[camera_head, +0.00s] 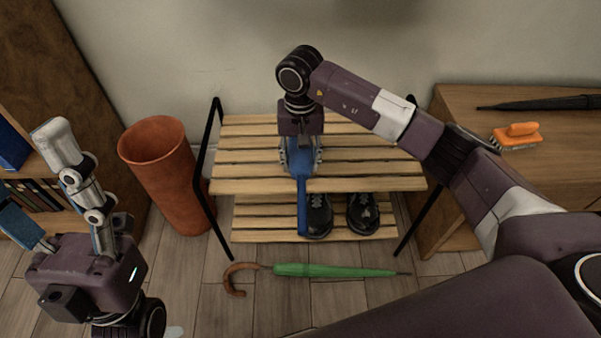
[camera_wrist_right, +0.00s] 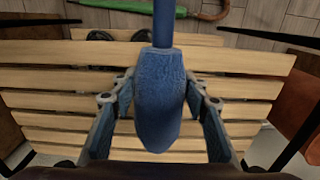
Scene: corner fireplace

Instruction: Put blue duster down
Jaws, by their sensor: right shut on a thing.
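The blue duster (camera_head: 302,205) is in my right gripper (camera_head: 300,158), over the upper shelf of a slatted wooden rack (camera_head: 240,158). Its handle points toward the front and passes over the shelf's front edge. In the right wrist view the fuzzy duster head (camera_wrist_right: 160,100) lies between the two blue-padded fingers, with the handle running to the top of the picture. I cannot tell whether the duster touches the slats. My left gripper (camera_head: 34,180) is at the far left, fingers spread, with nothing seen between them.
Black shoes (camera_head: 362,213) stand on the lower shelf. A green umbrella (camera_head: 335,270) lies on the floor in front. A terracotta bin (camera_head: 165,180) stands left of the rack. A wooden cabinet (camera_head: 460,110) at right holds an orange brush (camera_head: 517,135). The upper shelf is otherwise bare.

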